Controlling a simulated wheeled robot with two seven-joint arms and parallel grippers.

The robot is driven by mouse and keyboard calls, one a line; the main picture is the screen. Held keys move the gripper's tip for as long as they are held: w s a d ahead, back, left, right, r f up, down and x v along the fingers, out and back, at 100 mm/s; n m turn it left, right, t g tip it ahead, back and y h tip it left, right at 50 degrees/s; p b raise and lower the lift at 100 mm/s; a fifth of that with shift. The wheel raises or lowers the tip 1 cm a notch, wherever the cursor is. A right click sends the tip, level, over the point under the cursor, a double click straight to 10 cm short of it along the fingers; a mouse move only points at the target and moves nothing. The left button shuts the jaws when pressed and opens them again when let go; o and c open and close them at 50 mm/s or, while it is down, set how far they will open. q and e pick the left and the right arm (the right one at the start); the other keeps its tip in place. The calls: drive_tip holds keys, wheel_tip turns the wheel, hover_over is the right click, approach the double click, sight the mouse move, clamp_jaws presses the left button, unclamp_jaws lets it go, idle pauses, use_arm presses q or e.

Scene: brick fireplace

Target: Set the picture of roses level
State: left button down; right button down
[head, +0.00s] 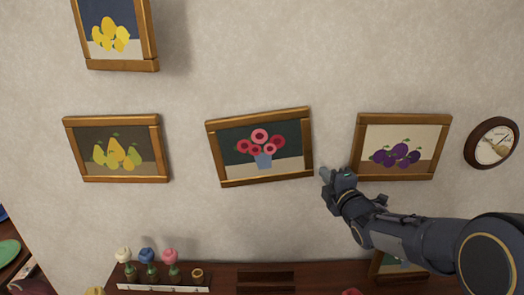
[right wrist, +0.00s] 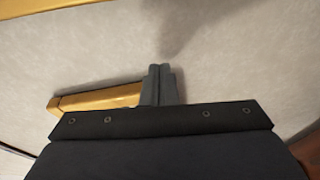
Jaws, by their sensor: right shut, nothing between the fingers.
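The picture of roses (head: 260,147), pink-red flowers in a blue vase inside a wooden frame, hangs on the wall in the middle of the head view. It is tilted, with its right side higher than its left. My right gripper (head: 326,174) is shut and empty, just right of the frame's lower right corner. I cannot tell whether it touches the frame. In the right wrist view, the shut fingers (right wrist: 160,85) are beside the end of a wooden frame bar (right wrist: 98,97). My left gripper is not in view.
A pear picture (head: 117,148) hangs left, a plum picture (head: 404,147) right, close to my right gripper, and a lemon picture (head: 113,34) upper left. A round clock (head: 492,143) is far right. Below, a wooden surface (head: 225,281) holds flowers in small vases (head: 148,270).

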drive_tip(key=shift+a+b, duration=0.85)
drive_tip(key=shift+a, duration=0.8)
idle(1.1)
drive_tip(key=shift+d, duration=0.1)
drive_tip(key=shift+s+d+b, duration=0.15)
drive_tip(key=shift+d+b, duration=0.3)
drive_tip(key=shift+d, duration=0.5)
drive_tip(key=b, duration=0.2)
approach(312, 172)
drive_tip(key=shift+a+r, duration=0.1)
